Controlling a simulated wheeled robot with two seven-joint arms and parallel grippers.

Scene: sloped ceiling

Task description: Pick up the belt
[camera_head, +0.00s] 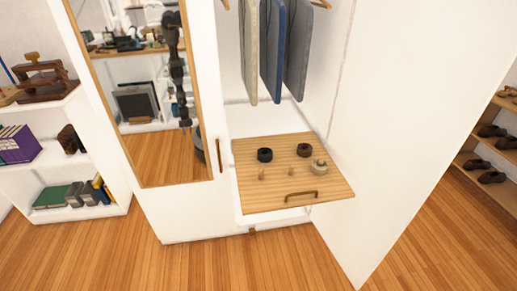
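Two dark rolled-up items that look like coiled belts, a left one (265,155) and a right one (304,150), sit on a light wooden pull-out shelf (267,193) in the open wardrobe. A beige coiled item (319,167), also belt-like, sits near the shelf's right side. I cannot tell which coil the task means. Neither of my grippers is directly in view. A dark jointed arm, apparently mine, shows only as a reflection in the mirror, and its gripper state is unclear.
A mirrored door (150,95) stands left, an open white door (400,130) right. The wooden floor (270,267) in front is clear.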

